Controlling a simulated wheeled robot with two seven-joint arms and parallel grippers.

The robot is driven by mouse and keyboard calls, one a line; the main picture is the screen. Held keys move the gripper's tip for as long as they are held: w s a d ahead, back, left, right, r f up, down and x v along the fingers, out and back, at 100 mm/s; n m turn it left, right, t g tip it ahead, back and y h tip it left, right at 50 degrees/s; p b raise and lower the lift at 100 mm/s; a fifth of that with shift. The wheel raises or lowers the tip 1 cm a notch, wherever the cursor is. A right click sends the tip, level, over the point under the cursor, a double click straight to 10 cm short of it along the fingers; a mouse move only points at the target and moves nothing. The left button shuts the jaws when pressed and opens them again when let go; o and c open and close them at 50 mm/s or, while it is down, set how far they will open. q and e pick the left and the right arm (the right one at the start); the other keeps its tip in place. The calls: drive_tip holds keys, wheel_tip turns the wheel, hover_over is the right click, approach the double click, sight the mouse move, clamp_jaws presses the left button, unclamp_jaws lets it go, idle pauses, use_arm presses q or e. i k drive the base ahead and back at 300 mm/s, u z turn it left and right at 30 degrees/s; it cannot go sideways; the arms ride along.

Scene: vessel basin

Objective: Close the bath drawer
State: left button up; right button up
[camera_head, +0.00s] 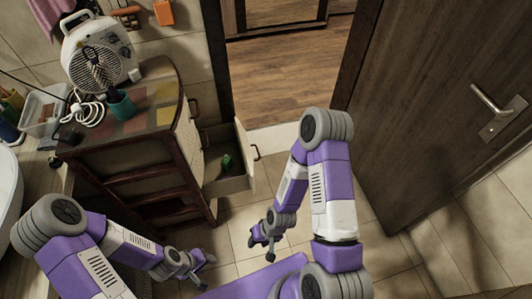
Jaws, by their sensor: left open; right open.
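The bath drawer (233,184) is pulled out from the right side of a wooden cabinet (150,150). Its front panel with a handle (256,152) faces right, and a small green item (227,162) lies inside. My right gripper (261,250) is open and empty, lower in the picture than the drawer and apart from it. My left gripper (206,273) is open and empty at the lower middle, in front of the cabinet and apart from the drawer.
On the cabinet top are a fan heater (97,55), a teal cup (121,105) and a coiled white cable (85,110). A brown door (430,100) stands at the right. A doorway with wooden floor (285,75) lies behind. Tiled floor right of the drawer is clear.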

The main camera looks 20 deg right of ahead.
sight(232, 140)
drive_tip(key=z, duration=2.35)
drive_tip(key=i, duration=1.15)
drive_tip(key=u, duration=2.55)
drive_tip(key=i, duration=0.5)
drive_tip(key=u, duration=0.5)
drive_tip(key=k, duration=1.1)
drive_tip(key=z, duration=0.1)
drive_tip(key=i, duration=0.65)
drive_tip(key=u, duration=0.3)
